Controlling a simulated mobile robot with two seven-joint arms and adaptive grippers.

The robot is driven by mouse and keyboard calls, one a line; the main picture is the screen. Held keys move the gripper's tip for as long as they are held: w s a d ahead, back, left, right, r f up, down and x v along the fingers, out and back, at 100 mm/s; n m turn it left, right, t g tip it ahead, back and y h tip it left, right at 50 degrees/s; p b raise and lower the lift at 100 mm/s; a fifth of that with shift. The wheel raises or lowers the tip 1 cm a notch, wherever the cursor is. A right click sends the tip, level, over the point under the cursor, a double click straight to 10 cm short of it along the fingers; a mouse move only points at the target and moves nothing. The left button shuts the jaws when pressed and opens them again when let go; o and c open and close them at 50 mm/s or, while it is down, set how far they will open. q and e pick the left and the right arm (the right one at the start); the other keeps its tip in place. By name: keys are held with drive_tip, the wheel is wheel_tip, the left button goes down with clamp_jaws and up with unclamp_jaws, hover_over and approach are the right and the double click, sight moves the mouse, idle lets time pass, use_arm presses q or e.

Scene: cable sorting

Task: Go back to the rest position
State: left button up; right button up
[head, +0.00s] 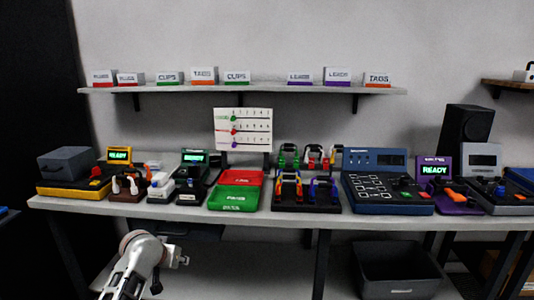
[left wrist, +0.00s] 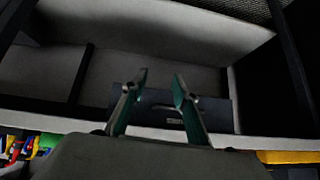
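In the head view my left arm reaches in at the lower left, and its gripper (head: 178,258) is just below the table's front edge, apart from everything on the table. In the left wrist view the two fingers of my left gripper (left wrist: 158,92) stand apart with nothing between them, so it is open and empty. My right gripper is in neither view.
The table (head: 300,222) carries several testers, a green tray (head: 234,198), a red tray (head: 243,177) and a rack of coloured cables (head: 305,195). A dark bin (head: 398,270) stands under the table at right. A shelf (head: 250,89) with label boxes hangs above.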

use_arm(q)
drive_tip(key=s+d+f+m+t+p, duration=0.1)
drive_tip(key=s+d+f, duration=0.1)
drive_tip(key=s+f, duration=0.65)
drive_tip(key=s+d+f+m+p, duration=0.1)
drive_tip(key=s+f, duration=0.5)
drive_tip(key=s, duration=0.5)
drive_tip(key=s+d+h+p, duration=0.1)
drive_tip(key=s+d, duration=0.2)
drive_tip(key=s, duration=0.9)
drive_tip(key=s+d+m+t+h+p, duration=0.1)
drive_tip(key=s+d, duration=0.2)
drive_tip(key=s, duration=0.9)
drive_tip(key=shift+r, duration=0.45)
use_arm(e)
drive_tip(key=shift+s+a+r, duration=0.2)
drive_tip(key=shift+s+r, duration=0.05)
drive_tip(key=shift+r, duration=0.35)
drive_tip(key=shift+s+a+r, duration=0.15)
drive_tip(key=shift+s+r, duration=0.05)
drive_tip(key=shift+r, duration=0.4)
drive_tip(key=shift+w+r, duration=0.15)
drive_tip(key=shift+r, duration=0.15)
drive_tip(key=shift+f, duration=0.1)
